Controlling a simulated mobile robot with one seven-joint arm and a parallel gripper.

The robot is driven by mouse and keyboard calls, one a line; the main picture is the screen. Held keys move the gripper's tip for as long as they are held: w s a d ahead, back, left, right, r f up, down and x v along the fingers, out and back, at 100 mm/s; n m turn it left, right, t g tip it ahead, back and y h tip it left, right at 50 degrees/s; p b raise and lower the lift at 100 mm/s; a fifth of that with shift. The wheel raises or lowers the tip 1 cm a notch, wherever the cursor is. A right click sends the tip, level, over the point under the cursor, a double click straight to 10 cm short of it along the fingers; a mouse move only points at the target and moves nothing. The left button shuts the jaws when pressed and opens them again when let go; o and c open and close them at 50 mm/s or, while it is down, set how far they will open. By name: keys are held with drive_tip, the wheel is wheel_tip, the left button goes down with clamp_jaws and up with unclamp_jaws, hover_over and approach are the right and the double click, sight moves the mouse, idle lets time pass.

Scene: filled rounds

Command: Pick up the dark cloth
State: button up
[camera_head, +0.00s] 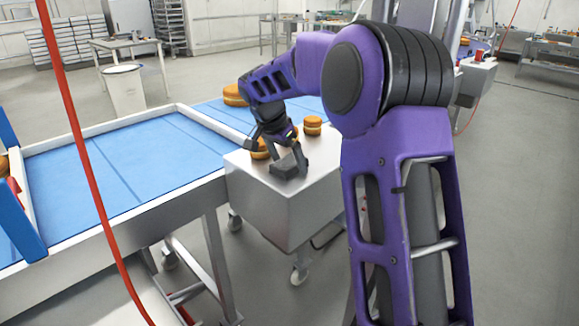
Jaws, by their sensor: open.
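The dark cloth (284,169) looks like a small dark grey folded block. It lies on the near part of the white top of a wheeled metal cabinet (305,205). My gripper (277,156) is open just above and behind the cloth, pointing down. One finger comes down close to the right side of the cloth. I cannot tell whether it touches the cloth.
Filled rounds (313,122) stand at the back of the cabinet top, and another (260,153) is partly hidden by my gripper. More rounds (235,95) sit on the blue conveyor (130,160) behind. A red cable (78,130) hangs at the left.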

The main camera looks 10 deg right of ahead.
sight(288, 162)
drive_tip(key=c, duration=1.3)
wheel_tip(288, 162, up, 10)
drive_tip(key=p, duration=0.2)
drive_tip(key=shift+r, duration=0.2)
drive_tip(key=o, duration=0.7)
drive_tip(key=c, duration=0.5)
drive_tip(key=shift+f, duration=0.1)
